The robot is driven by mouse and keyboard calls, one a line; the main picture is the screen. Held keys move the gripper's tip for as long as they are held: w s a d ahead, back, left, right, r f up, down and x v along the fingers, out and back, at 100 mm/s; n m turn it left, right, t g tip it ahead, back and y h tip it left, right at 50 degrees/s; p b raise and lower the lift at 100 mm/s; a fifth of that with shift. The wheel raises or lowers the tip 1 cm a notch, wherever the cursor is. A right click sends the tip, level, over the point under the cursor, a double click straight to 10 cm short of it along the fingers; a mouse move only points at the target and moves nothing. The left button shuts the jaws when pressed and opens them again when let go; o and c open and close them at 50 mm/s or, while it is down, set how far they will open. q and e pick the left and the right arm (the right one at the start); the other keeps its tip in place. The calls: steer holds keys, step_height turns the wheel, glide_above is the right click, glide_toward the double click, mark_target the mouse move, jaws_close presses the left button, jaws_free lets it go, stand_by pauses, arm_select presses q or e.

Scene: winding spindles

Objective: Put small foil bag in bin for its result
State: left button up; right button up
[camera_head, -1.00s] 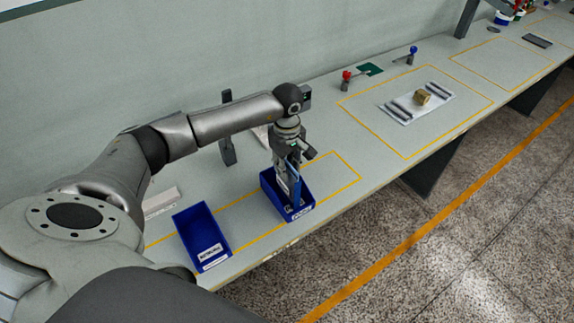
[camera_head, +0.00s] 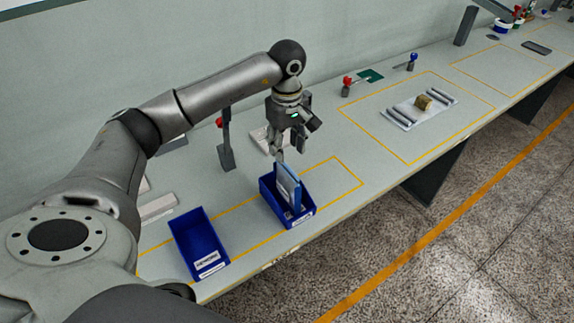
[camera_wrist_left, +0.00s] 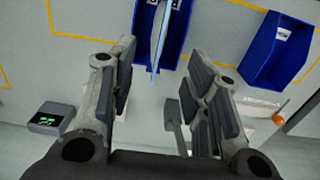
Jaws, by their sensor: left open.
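The small foil bag (camera_head: 288,184), silvery with a blue edge, stands tilted inside the right-hand blue bin (camera_head: 301,218) and sticks up above its walls. In the left wrist view the bag (camera_wrist_left: 160,35) shows edge-on inside that bin (camera_wrist_left: 178,42). My left gripper (camera_head: 290,155) is open and empty, above and behind the bin, with its fingers apart from the bag. In the left wrist view its fingers (camera_wrist_left: 160,85) are spread wide with nothing between them. The bin's label is too small to read surely. My right gripper is not in view.
A second blue bin (camera_head: 190,232), empty, stands to the left; it also shows in the left wrist view (camera_wrist_left: 258,70). A dark post (camera_head: 226,150) stands behind the bins. The bench between is clear.

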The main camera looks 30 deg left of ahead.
arm_select(q)
steer(key=shift+r, duration=1.5)
